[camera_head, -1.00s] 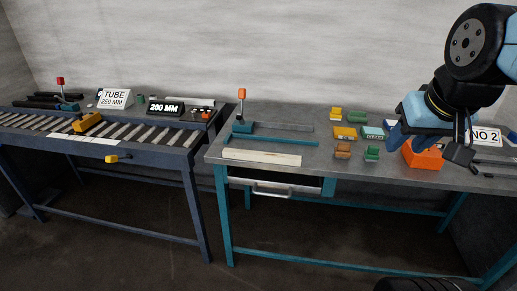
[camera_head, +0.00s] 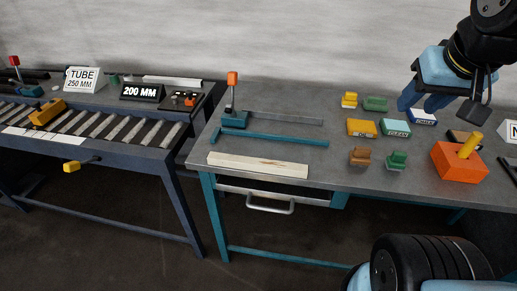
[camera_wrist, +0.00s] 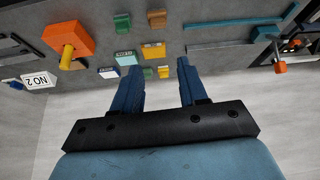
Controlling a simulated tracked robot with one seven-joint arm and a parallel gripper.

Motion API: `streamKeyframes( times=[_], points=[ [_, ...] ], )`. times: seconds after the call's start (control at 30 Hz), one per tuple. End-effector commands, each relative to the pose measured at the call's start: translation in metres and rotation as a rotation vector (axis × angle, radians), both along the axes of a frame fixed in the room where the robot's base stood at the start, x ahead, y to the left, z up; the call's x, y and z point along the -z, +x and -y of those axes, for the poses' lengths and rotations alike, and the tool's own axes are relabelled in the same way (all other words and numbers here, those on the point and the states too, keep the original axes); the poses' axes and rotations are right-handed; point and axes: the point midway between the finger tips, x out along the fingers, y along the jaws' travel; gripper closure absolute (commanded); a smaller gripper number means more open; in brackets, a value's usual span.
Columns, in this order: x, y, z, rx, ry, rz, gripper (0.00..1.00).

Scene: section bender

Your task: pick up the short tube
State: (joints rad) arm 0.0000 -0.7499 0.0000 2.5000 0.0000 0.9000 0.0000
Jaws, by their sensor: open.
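No piece is plainly marked as the short tube. A light grey tube (camera_head: 185,81) lies at the back of the left bench, behind the 200 MM display (camera_head: 143,92). Dark bars (camera_head: 35,74) lie at that bench's far left; I cannot tell their lengths. A TUBE 250 MM sign (camera_head: 83,79) stands between them. My gripper (camera_head: 422,103) is open and empty above the back right of the right bench, far from the left bench. In the wrist view its two blue fingers (camera_wrist: 158,68) are apart with nothing between them.
The right bench (camera_head: 330,174) holds a teal stop with rails (camera_head: 275,136), a pale wooden strip (camera_head: 258,164), several small coloured blocks (camera_head: 361,128) and an orange block with a yellow peg (camera_head: 458,166). The left bench has a roller bed (camera_head: 120,129) with a yellow block (camera_head: 47,112).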

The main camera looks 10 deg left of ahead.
Motion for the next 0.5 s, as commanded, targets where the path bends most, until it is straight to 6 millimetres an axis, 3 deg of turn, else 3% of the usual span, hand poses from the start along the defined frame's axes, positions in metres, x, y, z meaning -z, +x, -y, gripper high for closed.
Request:
streamKeyframes(
  times=[0.23,0.4,0.5],
  points=[
    [0.000,0.000,0.000,0.000,0.000,0.000,0.56],
    [0.000,0.005,-0.004,0.021,0.027,-0.011,0.40],
    [0.002,0.016,-0.008,0.074,0.085,-0.039,0.38]
  ],
)
